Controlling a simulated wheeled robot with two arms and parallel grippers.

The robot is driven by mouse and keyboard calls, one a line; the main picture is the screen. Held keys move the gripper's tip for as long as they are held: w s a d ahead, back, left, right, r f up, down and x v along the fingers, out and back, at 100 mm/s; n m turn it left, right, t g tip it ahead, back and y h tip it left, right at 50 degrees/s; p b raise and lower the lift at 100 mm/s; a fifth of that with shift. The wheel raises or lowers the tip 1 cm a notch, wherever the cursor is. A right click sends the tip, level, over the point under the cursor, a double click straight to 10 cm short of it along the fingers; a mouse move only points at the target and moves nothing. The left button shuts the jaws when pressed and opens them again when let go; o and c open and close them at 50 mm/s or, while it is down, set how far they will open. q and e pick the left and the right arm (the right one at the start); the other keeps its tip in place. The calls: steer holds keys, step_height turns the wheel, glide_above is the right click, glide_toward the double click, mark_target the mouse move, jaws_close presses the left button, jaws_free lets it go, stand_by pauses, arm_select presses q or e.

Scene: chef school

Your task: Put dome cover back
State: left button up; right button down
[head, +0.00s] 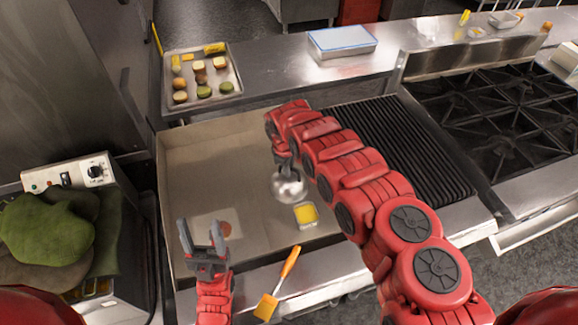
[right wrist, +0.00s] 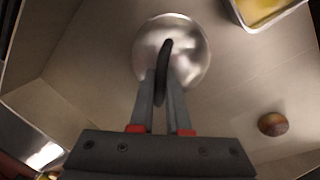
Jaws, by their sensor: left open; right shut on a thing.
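The dome cover (head: 289,188) is a small shiny silver dome with a dark handle, over the middle of the griddle (head: 195,160). My right gripper (head: 284,165) is shut on its handle from above. In the right wrist view the dome cover (right wrist: 190,60) shows below the fingers (right wrist: 162,100), with the handle between them. I cannot tell whether its rim touches the griddle. My left gripper (head: 202,236) is open and empty, near the griddle's front left.
A brown patty (head: 225,229) and a small container of yellow stuff (head: 306,214) are on the griddle. A spatula with an orange handle (head: 290,262) lies at the front edge. A tray of food (head: 235,98) stands behind. A ribbed grill (head: 385,135) and burners (head: 500,115) lie right.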

steer(key=shift+f, duration=0.2)
steer(key=c, duration=1.3)
jaws_free()
steer(key=shift+c, duration=0.2)
steer(key=o, duration=0.5)
steer(key=shift+c, duration=0.2)
